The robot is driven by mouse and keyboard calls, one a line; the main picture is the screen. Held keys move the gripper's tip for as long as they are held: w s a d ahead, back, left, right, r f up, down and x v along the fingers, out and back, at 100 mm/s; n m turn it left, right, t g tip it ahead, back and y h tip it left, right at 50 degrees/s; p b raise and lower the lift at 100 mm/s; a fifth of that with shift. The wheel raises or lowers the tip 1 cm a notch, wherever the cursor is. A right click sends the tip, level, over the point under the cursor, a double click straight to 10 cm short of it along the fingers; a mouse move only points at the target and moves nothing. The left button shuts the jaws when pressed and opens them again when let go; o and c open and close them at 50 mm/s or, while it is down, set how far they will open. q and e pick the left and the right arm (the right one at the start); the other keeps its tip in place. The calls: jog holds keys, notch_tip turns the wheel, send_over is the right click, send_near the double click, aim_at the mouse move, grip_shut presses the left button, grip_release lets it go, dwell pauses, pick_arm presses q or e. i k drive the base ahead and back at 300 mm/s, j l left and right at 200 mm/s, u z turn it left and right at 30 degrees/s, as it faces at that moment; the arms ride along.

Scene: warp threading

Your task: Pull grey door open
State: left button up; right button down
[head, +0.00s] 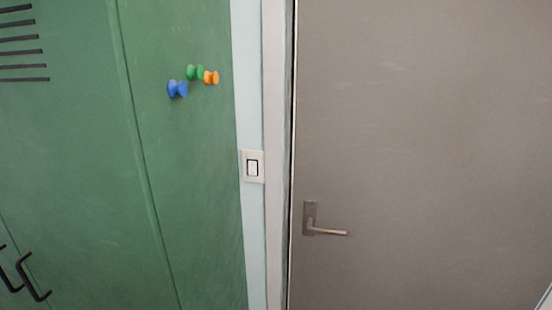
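The grey door (420,130) fills the right half of the head view. A thin dark gap with a pale edge runs down its left side beside the frame, and I cannot tell whether it is fully closed. Its metal lever handle (325,232) is near the left edge, low in the picture, and points right. Neither of my grippers shows in this view.
A green locker (190,180) with black handles (30,277) stands at the left. Blue, green and orange pushpin-shaped pieces (177,89) are on its side. A light switch (252,167) sits on the narrow wall strip between locker and door frame (275,130).

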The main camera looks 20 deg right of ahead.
aim_at(423, 129)
jog(key=z, duration=1.9)
